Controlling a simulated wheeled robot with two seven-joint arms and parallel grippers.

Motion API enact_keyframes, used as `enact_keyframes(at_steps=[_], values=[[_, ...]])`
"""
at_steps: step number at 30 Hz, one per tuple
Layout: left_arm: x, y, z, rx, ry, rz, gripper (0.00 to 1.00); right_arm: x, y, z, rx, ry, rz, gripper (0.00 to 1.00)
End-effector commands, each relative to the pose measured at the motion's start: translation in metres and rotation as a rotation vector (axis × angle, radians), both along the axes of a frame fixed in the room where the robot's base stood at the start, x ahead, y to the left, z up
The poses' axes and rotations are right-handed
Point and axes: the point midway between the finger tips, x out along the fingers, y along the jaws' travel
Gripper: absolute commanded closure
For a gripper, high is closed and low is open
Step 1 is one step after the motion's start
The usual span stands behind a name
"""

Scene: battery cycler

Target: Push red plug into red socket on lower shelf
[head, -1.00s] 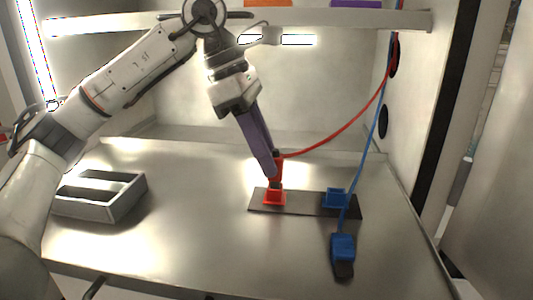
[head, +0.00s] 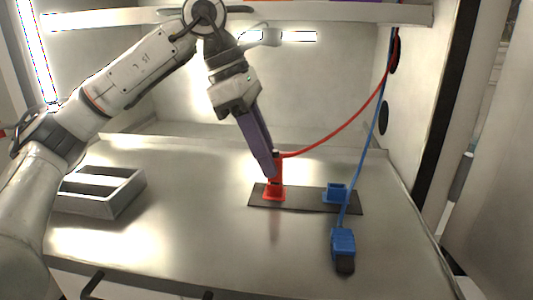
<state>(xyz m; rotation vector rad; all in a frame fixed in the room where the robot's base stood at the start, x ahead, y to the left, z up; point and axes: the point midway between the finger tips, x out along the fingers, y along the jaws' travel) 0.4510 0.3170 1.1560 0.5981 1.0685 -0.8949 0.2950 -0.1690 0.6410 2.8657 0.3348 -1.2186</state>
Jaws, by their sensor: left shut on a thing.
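The red plug (head: 277,164) stands about upright at the red socket (head: 274,193), with its red cable running up to the right. The socket sits on the left part of a dark plate on the lower shelf (head: 190,235). My left gripper (head: 272,172) reaches down from the upper left and is shut on the red plug, its purple fingers hiding part of it. The plug's lower end meets the socket; how deep it sits I cannot tell. My right gripper is not in view.
A blue socket (head: 336,192) sits on the right part of the dark plate (head: 305,201). A blue plug (head: 343,245) with a blue cable lies in front of it. A grey divided tray (head: 110,205) stands at left. An upper shelf (head: 330,13) crosses above.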

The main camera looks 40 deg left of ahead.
Motion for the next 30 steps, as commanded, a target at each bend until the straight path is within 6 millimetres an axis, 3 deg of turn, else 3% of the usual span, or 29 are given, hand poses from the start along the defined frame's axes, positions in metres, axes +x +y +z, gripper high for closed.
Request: enact_keyframes(at_steps=[12,13,16,25,30], values=[[0.000,0.000,-0.004,0.000,-0.001,0.000,1.00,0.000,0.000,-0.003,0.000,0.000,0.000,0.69],[0.000,0.000,-0.003,0.000,-0.001,0.000,0.75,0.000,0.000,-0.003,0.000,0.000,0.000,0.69],[0.000,0.000,-0.003,0.000,-0.001,0.000,0.58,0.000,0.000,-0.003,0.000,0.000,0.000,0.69],[0.000,0.000,-0.003,0.000,0.000,0.001,0.58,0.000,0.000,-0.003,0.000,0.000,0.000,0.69],[-0.003,0.006,0.015,-0.002,-0.003,0.001,0.58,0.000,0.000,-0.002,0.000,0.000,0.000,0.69]])
